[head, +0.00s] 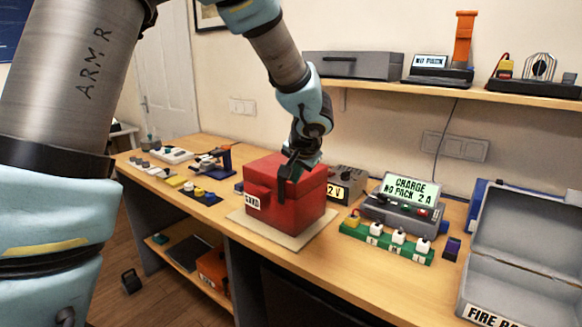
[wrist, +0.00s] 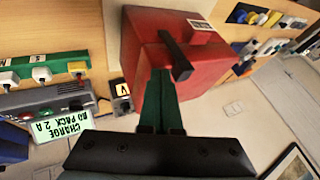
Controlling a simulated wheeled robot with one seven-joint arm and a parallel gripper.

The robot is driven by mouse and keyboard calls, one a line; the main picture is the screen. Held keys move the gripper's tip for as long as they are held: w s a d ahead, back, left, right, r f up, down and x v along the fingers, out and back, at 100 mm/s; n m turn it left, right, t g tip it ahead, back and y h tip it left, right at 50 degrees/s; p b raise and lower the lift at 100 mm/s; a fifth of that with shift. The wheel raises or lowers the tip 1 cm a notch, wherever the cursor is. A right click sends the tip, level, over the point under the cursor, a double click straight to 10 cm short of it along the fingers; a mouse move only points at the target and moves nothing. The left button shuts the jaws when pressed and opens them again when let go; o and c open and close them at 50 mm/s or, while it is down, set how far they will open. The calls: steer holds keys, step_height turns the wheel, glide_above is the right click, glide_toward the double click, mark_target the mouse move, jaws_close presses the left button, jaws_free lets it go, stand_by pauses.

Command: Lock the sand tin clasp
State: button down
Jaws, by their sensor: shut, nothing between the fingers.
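The sand tin (head: 309,200) is a red box with a white label on its front. It stands on a pale mat on the workbench, and its lid looks down. It also fills the upper middle of the wrist view (wrist: 140,50). The clasp (wrist: 174,48) is a dark bar against the red tin in the wrist view. My gripper (head: 289,172) is over the tin's front upper edge in the head view. Its green fingers (wrist: 160,78) are together and empty, with the tips close by the clasp's near end. I cannot tell whether they touch. The clasp's latching is unclear.
A charger with a lit display (head: 411,190) and a green strip of plugs (head: 385,240) stand right of the tin. An open grey case (head: 525,240) is at far right. Small parts and tools lie left on the bench. A shelf (head: 450,91) runs behind.

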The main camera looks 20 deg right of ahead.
steer(key=shift+w+a, duration=0.25)
steer(key=shift+w, duration=0.3)
steer(key=shift+w+a+f, duration=0.1)
steer(key=shift+w+a, duration=0.05)
steer(key=shift+w, duration=0.15)
steer(key=shift+w+a+b, duration=0.25)
steer(key=shift+w+b, duration=0.05)
steer(key=shift+w, duration=0.15)
steer(key=shift+w+a+b, duration=0.2)
steer(key=shift+w+b, duration=0.1)
steer(key=shift+w, duration=0.25)
